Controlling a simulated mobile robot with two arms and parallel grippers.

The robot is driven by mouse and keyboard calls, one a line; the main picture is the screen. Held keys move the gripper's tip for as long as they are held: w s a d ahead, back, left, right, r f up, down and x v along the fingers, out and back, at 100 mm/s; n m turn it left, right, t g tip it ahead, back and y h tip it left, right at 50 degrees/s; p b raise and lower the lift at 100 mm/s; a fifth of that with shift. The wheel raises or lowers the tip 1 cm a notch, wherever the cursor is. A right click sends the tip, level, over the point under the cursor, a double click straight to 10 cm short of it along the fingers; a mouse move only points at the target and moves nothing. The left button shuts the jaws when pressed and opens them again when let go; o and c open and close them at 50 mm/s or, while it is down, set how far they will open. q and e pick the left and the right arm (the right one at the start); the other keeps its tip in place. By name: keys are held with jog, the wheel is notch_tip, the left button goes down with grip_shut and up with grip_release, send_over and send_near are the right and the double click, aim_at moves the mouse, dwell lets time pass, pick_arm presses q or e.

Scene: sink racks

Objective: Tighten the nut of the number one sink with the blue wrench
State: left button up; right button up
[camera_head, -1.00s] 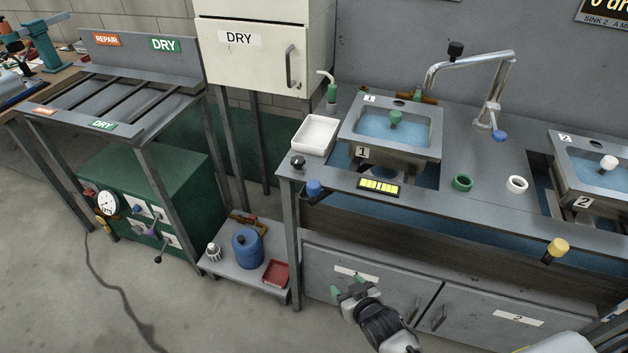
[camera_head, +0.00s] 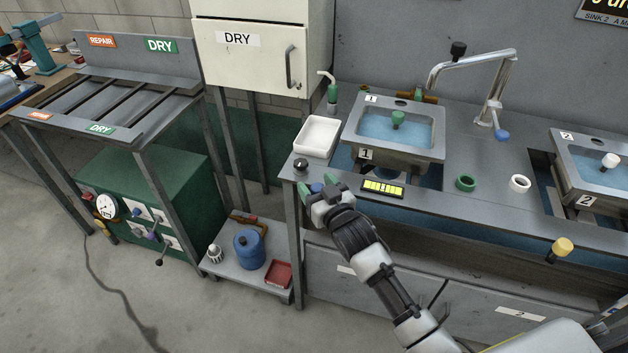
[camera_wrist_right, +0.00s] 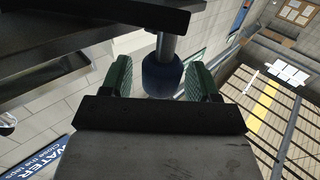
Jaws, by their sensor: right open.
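The number one sink (camera_head: 438,152) is a metal basin with blue water and a green plug (camera_head: 398,117), set in the counter. My right gripper (camera_head: 318,185) is at the counter's front edge, left of the yellow-lit indicator (camera_head: 382,189). Its green fingers are open on either side of a blue knob (camera_head: 316,188) on a metal stem. In the right wrist view the blue knob (camera_wrist_right: 162,74) sits between the fingers, with no clear grip on it. I cannot make out a blue wrench or the sink's nut. My left gripper is not in view.
A white tray (camera_head: 317,136) and a black knob (camera_head: 300,164) are close to my right gripper. A green ring (camera_head: 466,183) and a white ring (camera_head: 520,184) lie on the counter. A yellow knob (camera_head: 562,246) sticks out at the front right.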

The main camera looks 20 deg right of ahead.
jog(key=shift+w+a, duration=0.15)
jog(key=shift+w, duration=0.6)
grip_shut()
jog(key=shift+s+r+p, duration=0.1)
jog(key=shift+s+p, duration=0.15)
jog(key=shift+p, duration=0.05)
jog(key=s+d+n+g+y+p, duration=0.2)
jog(key=s+d+n+y, duration=0.2)
jog(key=s, duration=0.3)
jog(key=shift+s+d+y, duration=0.4)
jog(key=shift+d+y, duration=0.25)
jog(key=shift+y, duration=0.25)
